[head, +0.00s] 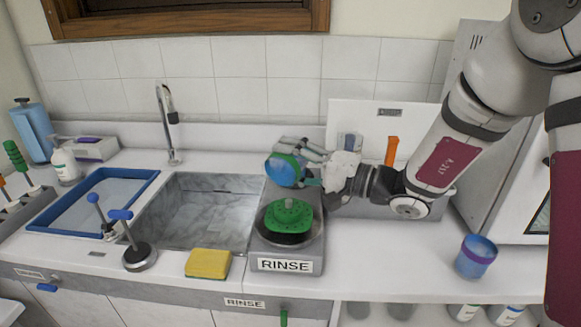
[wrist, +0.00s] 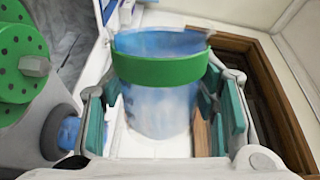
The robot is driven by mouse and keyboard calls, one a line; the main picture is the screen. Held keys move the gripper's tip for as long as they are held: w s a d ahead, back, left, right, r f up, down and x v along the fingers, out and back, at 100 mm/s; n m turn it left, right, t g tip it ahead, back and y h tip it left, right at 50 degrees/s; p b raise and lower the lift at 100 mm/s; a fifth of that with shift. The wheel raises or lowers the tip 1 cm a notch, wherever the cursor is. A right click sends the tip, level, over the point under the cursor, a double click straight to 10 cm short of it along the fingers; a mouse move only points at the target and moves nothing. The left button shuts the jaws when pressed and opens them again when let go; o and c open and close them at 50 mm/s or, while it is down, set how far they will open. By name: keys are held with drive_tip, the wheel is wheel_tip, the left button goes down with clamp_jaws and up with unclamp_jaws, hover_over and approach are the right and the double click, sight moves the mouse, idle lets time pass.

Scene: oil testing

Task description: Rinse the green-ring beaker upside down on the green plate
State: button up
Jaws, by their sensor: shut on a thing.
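The green-ring beaker (head: 285,170) is a translucent blue cup with a green band. My gripper (head: 312,167) is shut on it and holds it tilted on its side above the rinse station. In the wrist view the beaker (wrist: 160,90) sits between the teal finger pads of my gripper (wrist: 160,115). The green plate (head: 288,216) is a round perforated disc on the rinse unit, below the beaker and apart from it. It also shows at the left of the wrist view (wrist: 20,65). Which end of the beaker is its mouth is unclear in the head view.
The grey rinse unit (head: 285,264) stands right of the stone sink (head: 185,235). A yellow sponge (head: 208,263) lies at the sink's front. A second blue beaker (head: 476,256) stands at the right. A blue-rimmed tray (head: 53,242) is at the left. The counter right of the unit is fairly clear.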

sight(290, 201)
drive_tip(key=n+b, duration=0.1)
drive_tip(key=n, duration=0.4)
drive_tip(key=shift+b, duration=0.3)
drive_tip(key=n, duration=0.5)
drive_tip(key=shift+n+b, duration=0.3)
drive_tip(key=shift+b, duration=0.05)
drive_tip(key=shift+w+f+n+b, duration=0.15)
drive_tip(key=shift+n+b, duration=0.45)
drive_tip(key=shift+b, duration=0.65)
drive_tip(key=n+b, duration=0.4)
drive_tip(key=b, duration=0.5)
drive_tip(key=shift+b, duration=0.4)
drive_tip(key=shift+n, duration=0.3)
wheel_tip(290, 201, down, 6)
drive_tip(key=b, duration=0.9)
drive_tip(key=shift+b, duration=0.3)
